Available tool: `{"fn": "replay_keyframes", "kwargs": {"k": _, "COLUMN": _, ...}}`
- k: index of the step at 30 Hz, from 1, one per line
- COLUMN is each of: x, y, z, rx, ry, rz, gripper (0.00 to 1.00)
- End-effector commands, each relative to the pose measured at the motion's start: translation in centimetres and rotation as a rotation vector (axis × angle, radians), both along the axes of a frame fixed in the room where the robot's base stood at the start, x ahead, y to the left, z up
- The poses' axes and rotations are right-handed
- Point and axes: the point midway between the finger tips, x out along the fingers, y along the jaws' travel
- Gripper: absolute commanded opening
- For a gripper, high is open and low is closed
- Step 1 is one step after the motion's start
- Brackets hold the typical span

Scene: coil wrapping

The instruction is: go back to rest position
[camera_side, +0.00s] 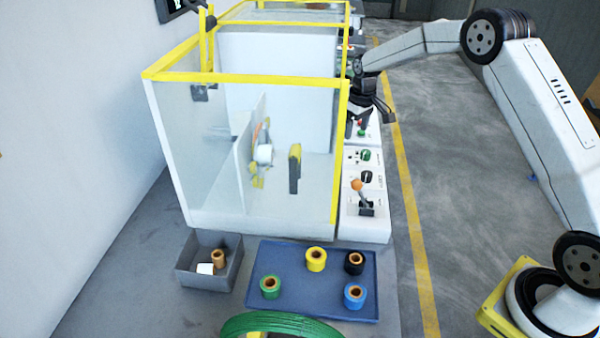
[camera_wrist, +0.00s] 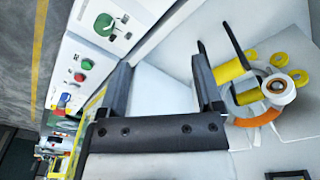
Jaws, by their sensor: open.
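My gripper (camera_side: 369,117) is open and empty. It hangs beside the right side of the yellow-framed machine (camera_side: 245,79), above the control panel (camera_side: 352,207). In the wrist view its two dark fingers (camera_wrist: 163,80) stand apart with nothing between them. Beyond them, to the right, is the machine's wrapping head (camera_wrist: 258,98), with a white and orange ring and yellow rollers. The side view shows this head (camera_side: 263,154) through the clear enclosure.
A blue tray (camera_side: 310,282) holds green, yellow, black and blue tape rolls. A grey bin (camera_side: 208,280) holds a brownish roll and a white piece. A green coil (camera_side: 275,323) lies in front. The floor right of the panel (camera_side: 440,200) is clear.

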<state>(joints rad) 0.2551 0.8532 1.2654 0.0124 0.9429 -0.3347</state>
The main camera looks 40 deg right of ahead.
Motion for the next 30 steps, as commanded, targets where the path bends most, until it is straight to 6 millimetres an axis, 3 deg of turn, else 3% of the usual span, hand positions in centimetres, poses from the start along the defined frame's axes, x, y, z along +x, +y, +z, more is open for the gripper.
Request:
{"fn": "replay_keyframes", "kwargs": {"k": 14, "x": -7.5, "y": 6.6, "z": 2.5, "rx": -0.003, "ry": -0.054, "rz": -0.024, "gripper": 0.84}}
{"fn": "replay_keyframes", "kwargs": {"k": 30, "x": -19.4, "y": 12.2, "z": 2.9, "rx": 0.008, "ry": -0.115, "rz": -0.052, "gripper": 0.84}}
